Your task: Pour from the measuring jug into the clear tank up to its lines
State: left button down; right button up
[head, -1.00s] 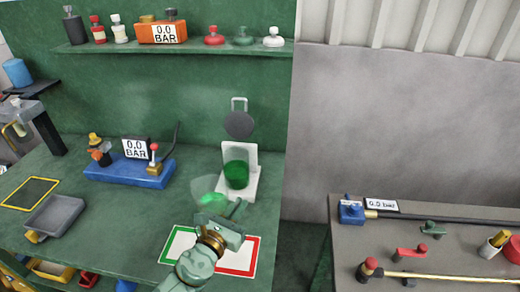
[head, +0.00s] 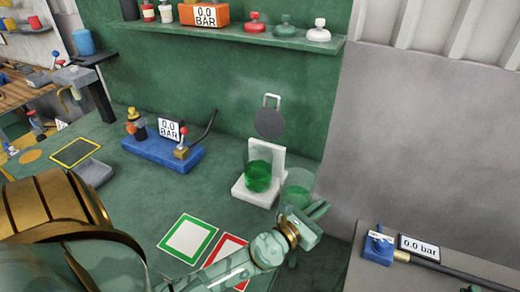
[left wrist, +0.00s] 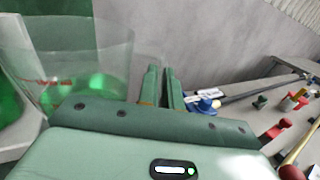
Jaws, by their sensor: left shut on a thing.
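The clear tank (head: 258,170) stands on a white stand (head: 243,196) with a white back plate, with green liquid in its lower part. The measuring jug (head: 297,188) is clear, with green liquid in it, and looks roughly upright just right of the tank. My left gripper (head: 314,213) is shut on the jug, probably at its handle; the grip itself is partly hidden. In the left wrist view the jug (left wrist: 75,50) fills the left side, with faint red marks and green liquid. The tank's lines cannot be made out. My right gripper is out of view.
A green-framed mat (head: 189,239) and a red-framed mat (head: 226,262) lie in front of the stand. A blue gauge block (head: 162,152) stands left of the tank. A shelf (head: 240,36) runs above. A grey bench (head: 395,275) is at right.

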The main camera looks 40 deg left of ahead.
pick_arm(q)
jog(key=shift+a+r+n+p, duration=0.2)
jog(key=shift+r+n+p, duration=0.1)
jog(key=shift+r, duration=0.15)
jog(key=shift+a+r+n+p, duration=0.2)
jog(key=shift+r+n, duration=0.1)
jog(key=shift+r, duration=0.15)
jog(key=a+r+n+p, duration=0.7)
jog(key=r+n+p, duration=0.1)
jog(key=r, duration=0.3)
jog(key=shift+w+a+r+n+p, duration=0.3)
jog(key=shift+w+n+p, duration=0.1)
jog(key=shift+p, duration=0.15)
jog(key=shift+a+r+n+p, duration=0.3)
jog(key=shift+r+n+p, duration=0.2)
jog(key=shift+p, duration=0.05)
jog(key=shift+a+r, duration=0.15)
jog(key=shift+a+r+n, duration=0.1)
jog(key=shift+n, duration=0.2)
jog(key=shift+p, duration=0.3)
jog(key=shift+a+r+n+t+y+p, duration=0.3)
jog(key=shift+a+r+n+p, duration=0.2)
jog(key=shift+n+p, duration=0.1)
dwell(0.7)
